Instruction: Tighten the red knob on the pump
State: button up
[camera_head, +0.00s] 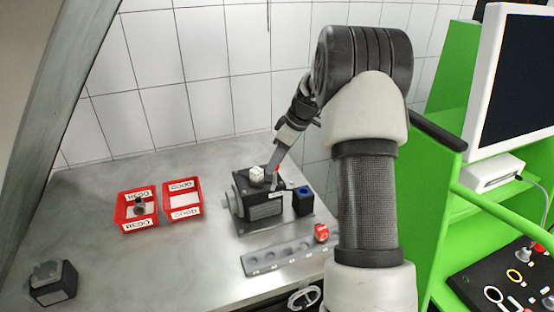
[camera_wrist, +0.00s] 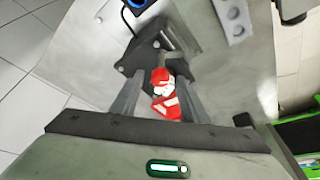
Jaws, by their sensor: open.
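The dark pump (camera_head: 262,208) stands on the metal table near the middle of the head view. Its red knob (camera_wrist: 160,76) shows in the wrist view between the two fingers, with a red and white piece (camera_wrist: 167,105) just nearer the camera. My gripper (camera_head: 275,172) reaches down to the top of the pump from the upper right. In the wrist view my gripper (camera_wrist: 160,82) is open, with one finger on each side of the knob. I cannot tell whether the fingers touch it. The arm partly hides the knob in the head view.
Red trays labelled REDO (camera_head: 128,222) and GOOD (camera_head: 184,212) stand left of the pump. A grey rack (camera_head: 270,260) and a red cube (camera_head: 321,232) lie in front. A blue-topped block (camera_head: 303,203) is at the pump's right. A green frame (camera_head: 440,130) stands at right.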

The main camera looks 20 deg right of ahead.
jog(key=c, duration=1)
